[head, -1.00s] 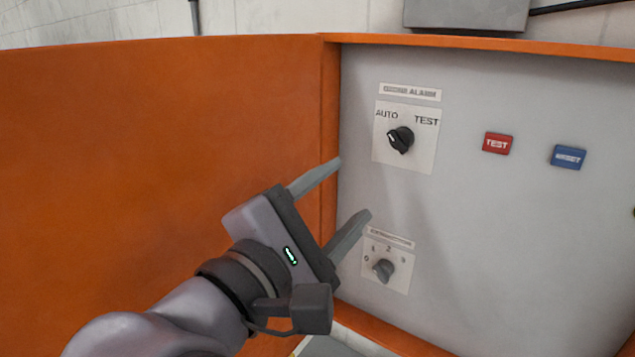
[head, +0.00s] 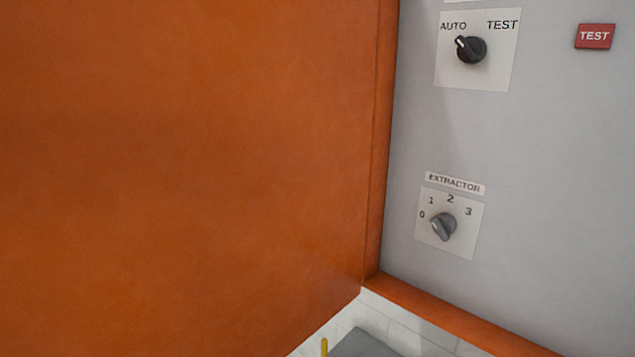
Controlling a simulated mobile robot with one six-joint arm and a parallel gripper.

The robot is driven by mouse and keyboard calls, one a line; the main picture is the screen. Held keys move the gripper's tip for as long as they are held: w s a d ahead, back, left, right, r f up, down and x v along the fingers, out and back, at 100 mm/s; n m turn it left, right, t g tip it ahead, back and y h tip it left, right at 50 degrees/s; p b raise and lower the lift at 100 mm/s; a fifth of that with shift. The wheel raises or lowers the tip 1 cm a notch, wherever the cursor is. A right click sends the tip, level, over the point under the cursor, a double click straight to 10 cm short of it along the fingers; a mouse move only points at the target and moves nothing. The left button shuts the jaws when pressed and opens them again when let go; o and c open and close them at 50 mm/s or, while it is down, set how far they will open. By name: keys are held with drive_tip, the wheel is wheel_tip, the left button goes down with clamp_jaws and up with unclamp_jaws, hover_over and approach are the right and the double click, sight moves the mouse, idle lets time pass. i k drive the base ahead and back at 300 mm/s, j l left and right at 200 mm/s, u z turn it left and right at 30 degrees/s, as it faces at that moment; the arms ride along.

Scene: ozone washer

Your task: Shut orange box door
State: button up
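The orange box door (head: 190,150) stands open and fills the left side of the head view. Its hinge side meets the orange frame of the box (head: 382,150). The grey control panel (head: 540,170) inside the box is exposed on the right. The door's free edge is outside the picture. My gripper is not in view, so its place relative to the door cannot be seen.
The panel carries a black AUTO/TEST knob (head: 471,49), a red TEST button (head: 594,36) and a grey EXTRACTOR knob (head: 443,226). Below the box are white tiles (head: 400,325), a grey surface (head: 365,343) and a small yellow piece (head: 324,347).

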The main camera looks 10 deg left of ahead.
sight(179, 177)
drive_tip(key=k+j+z, duration=0.3)
drive_tip(key=j, duration=0.4)
drive_tip(key=k+j+z, duration=0.25)
drive_tip(key=k+j, duration=0.2)
drive_tip(key=j, duration=0.15)
drive_tip(key=k+j+z, duration=0.3)
drive_tip(key=j+z, duration=0.1)
drive_tip(key=j, duration=0.35)
drive_tip(key=k+j+z, duration=0.1)
drive_tip(key=j, duration=0.35)
drive_tip(key=k+j+z, duration=0.15)
drive_tip(key=j, duration=0.3)
drive_tip(key=i+l+u, duration=0.1)
drive_tip(key=i+l, duration=0.1)
drive_tip(key=l, duration=0.1)
